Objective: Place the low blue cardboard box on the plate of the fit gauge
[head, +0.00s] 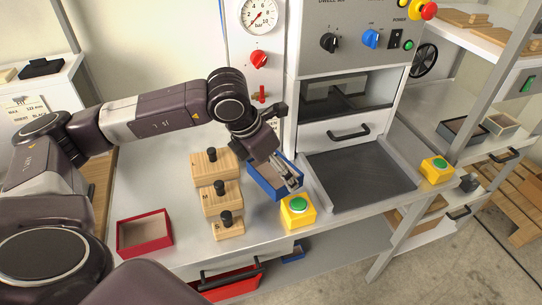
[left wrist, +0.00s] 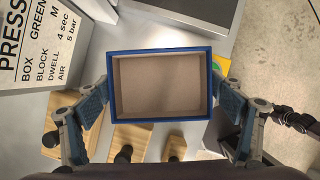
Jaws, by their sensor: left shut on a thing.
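The low blue cardboard box (head: 262,186) is open-topped and empty, with a brown inside. My left gripper (head: 284,170) is shut on it. In the left wrist view the gripper (left wrist: 161,100) has one finger at each short side of the blue box (left wrist: 160,119), which sits level between them. In the head view the box is over the bench between the wooden blocks and the press; the gap below it is hard to judge. A white stand (head: 60,98) at the far left bears a dark piece and a "MAX. 122 mm" label; I cannot tell whether it is the fit gauge. My right gripper is not in view.
Wooden blocks (head: 222,200) with black knobs stand left of the box. A red box (head: 145,234) lies at the bench's front left. A yellow button housing (head: 298,213) is close to the box. The press (head: 350,110) with its dark plate (head: 358,178) is to the right.

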